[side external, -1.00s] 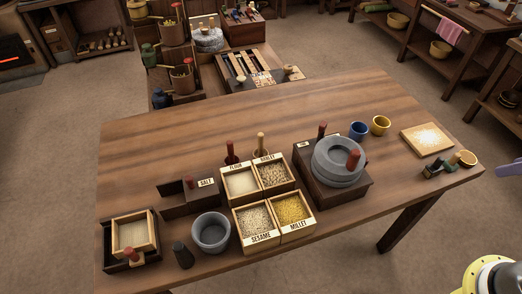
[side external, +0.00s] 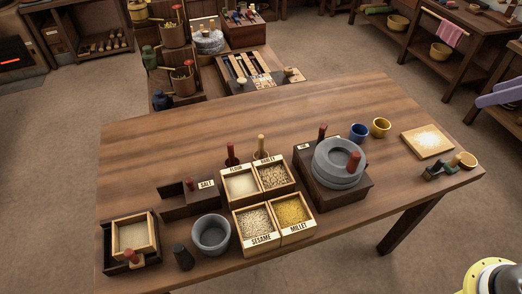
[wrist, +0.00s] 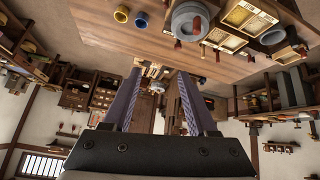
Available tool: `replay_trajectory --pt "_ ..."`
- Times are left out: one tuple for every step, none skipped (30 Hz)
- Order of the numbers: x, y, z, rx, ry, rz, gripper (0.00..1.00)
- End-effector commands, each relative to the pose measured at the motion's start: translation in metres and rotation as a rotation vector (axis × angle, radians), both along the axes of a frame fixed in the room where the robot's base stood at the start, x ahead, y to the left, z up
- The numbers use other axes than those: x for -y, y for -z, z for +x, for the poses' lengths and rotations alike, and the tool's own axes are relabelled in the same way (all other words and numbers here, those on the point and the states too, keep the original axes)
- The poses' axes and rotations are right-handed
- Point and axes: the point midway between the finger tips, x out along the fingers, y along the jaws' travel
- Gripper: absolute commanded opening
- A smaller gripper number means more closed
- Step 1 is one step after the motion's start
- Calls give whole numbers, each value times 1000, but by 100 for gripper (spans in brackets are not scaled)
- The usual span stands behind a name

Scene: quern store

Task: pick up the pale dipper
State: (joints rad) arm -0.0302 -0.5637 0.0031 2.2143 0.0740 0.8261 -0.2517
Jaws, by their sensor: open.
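The pale dipper (side external: 261,145) stands behind the barley bin in the side view, its light wooden handle pointing up. Its lower part is partly hidden by the bins. A dark red dipper (side external: 231,153) stands just left of it, behind the flour bin. In the wrist view the pale handle (wrist: 203,49) shows small, near the table's far edge. My gripper (side external: 482,102) enters at the right edge of the side view, raised and far right of the dipper. In the wrist view my gripper (wrist: 158,74) has its two purple fingers apart with nothing between them.
The grey quern (side external: 340,162) stands right of the bins, with a blue cup (side external: 358,131) and yellow cup (side external: 381,127) behind it. A salt box (side external: 190,200) and grey bowl (side external: 210,234) are left. The table's back left is clear.

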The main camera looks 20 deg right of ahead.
Motion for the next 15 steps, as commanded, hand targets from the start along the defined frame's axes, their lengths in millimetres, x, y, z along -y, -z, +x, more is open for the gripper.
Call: replay_trajectory --pt "-6 -8 20 3 -31 -4 58" --pt "-9 -12 31 7 -49 -7 58" --pt "-15 -17 47 11 -74 -12 58" --pt "-19 -21 59 13 -93 -14 58" --pt "-24 -23 72 14 -113 -16 58" --pt "-31 -25 90 15 -140 -21 58" --pt "-37 -26 103 16 -159 -23 58" --pt "-43 -26 116 15 -179 -25 58" --pt "-51 -25 134 13 -203 -27 58" --pt "-57 -23 146 11 -222 -29 58" --pt "-64 -21 159 8 -240 -32 58" --pt "-73 -17 175 5 -264 -33 58" --pt "-81 -12 187 1 -280 -35 58" --pt "-88 -7 199 -4 -297 -35 58" --pt "-98 0 214 -10 -319 -37 58"
